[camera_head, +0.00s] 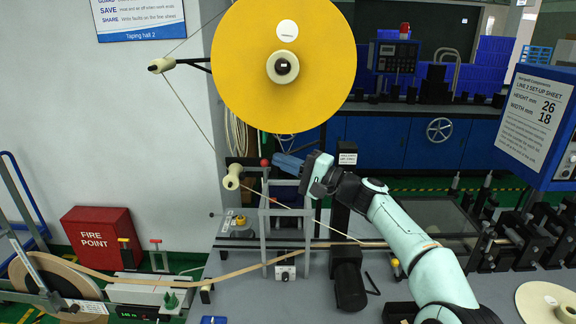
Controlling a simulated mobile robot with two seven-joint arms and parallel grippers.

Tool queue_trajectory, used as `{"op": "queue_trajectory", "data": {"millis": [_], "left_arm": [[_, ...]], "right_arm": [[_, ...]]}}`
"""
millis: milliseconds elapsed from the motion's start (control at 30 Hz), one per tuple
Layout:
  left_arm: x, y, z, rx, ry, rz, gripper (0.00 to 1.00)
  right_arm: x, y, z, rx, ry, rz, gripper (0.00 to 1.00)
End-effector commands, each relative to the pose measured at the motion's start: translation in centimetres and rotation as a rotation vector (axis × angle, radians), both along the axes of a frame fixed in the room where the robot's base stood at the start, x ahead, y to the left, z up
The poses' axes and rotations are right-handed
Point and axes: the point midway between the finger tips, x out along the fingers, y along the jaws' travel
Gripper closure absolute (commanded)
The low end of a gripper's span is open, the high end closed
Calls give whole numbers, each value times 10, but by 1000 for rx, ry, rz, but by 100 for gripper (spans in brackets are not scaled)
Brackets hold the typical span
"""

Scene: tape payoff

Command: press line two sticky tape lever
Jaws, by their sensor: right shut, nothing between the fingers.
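A small red knob (265,162) sits at the top of the grey tape frame (265,222), below the large yellow tape roll (284,60). I take it for the lever's end, but its shaft is hard to make out. My right gripper (280,160) reaches in from the right, above the frame, with its fingers pointing left. It is shut and empty. Its tips are close to the right side of the knob; I cannot tell whether they touch. The gripper hides part of the frame behind it. My left gripper is not in view.
Tape runs from the roll over cream rollers (232,177) to the frame. A brown strip (230,272) passes through it. A black post (344,190) stands right of the gripper. A set-up sheet (535,115) reads line 2, height 26, width 18.

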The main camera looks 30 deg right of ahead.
Motion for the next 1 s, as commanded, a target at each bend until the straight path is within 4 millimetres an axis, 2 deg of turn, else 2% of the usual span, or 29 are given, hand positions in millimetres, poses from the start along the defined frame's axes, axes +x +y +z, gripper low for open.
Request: {"op": "queue_trajectory", "data": {"millis": [1000], "left_arm": [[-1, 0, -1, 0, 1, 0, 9]], "right_arm": [[4, 6, 5, 2, -2, 3, 100]]}}
